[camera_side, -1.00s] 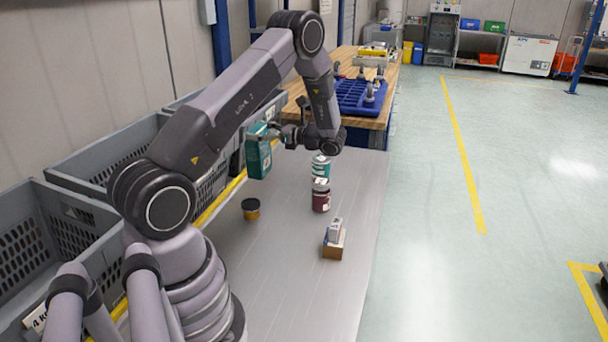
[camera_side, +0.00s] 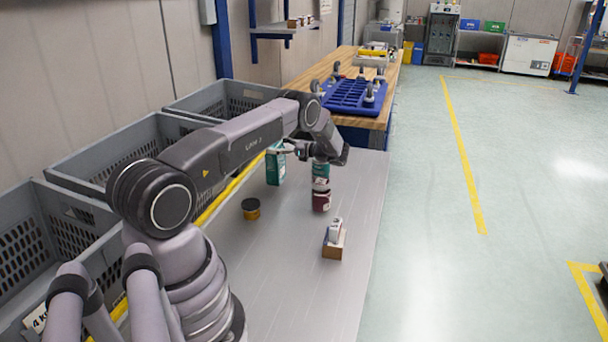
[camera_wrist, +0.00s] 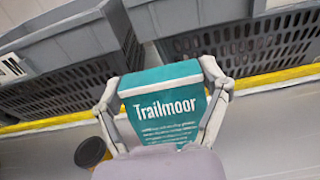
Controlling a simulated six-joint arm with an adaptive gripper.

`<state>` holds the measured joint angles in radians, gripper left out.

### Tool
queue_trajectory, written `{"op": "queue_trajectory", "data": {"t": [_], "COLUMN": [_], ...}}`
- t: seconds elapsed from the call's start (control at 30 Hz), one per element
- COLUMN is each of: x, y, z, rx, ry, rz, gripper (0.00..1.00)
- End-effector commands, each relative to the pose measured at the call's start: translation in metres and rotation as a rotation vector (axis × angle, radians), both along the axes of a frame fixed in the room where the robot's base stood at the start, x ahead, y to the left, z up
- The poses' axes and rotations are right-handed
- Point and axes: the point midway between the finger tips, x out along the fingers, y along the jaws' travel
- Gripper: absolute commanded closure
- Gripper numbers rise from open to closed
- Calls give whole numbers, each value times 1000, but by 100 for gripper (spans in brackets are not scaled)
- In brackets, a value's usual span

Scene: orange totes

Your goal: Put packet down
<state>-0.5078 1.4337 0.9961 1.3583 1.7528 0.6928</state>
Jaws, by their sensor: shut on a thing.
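The packet (camera_side: 274,168) is a teal box with white lettering. In the wrist view the packet (camera_wrist: 167,104) reads "Trailmoor" and sits between both fingers. My gripper (camera_side: 284,150) is shut on it from its upper part. In the wrist view my gripper (camera_wrist: 163,97) has one finger against each side of the packet. The packet hangs about upright near the far left part of the grey table (camera_side: 290,290). I cannot tell whether its lower end touches the table.
A dark jar with an orange band (camera_side: 251,209) stands left on the table. A maroon tin (camera_side: 321,201) and a teal tin (camera_side: 320,171) stand right of the packet. A small white box on a brown box (camera_side: 333,246) is nearer. Grey crates (camera_side: 112,160) line the left edge.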

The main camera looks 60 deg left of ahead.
Motion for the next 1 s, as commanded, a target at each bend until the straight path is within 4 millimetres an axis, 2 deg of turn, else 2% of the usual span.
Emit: {"op": "queue_trajectory", "data": {"t": [0.3,0.67,0.7,0.87,1.0], "x": [4,4,3,3,3], "y": [5,4,4,4,4], "z": [-36,-39,-40,-40,-40], "rx": [1,1,1,1,1], "ry": [1,1,1,1,1], "rz": [0,0,0,0,0], "gripper": [65,65,23,3,0]}}
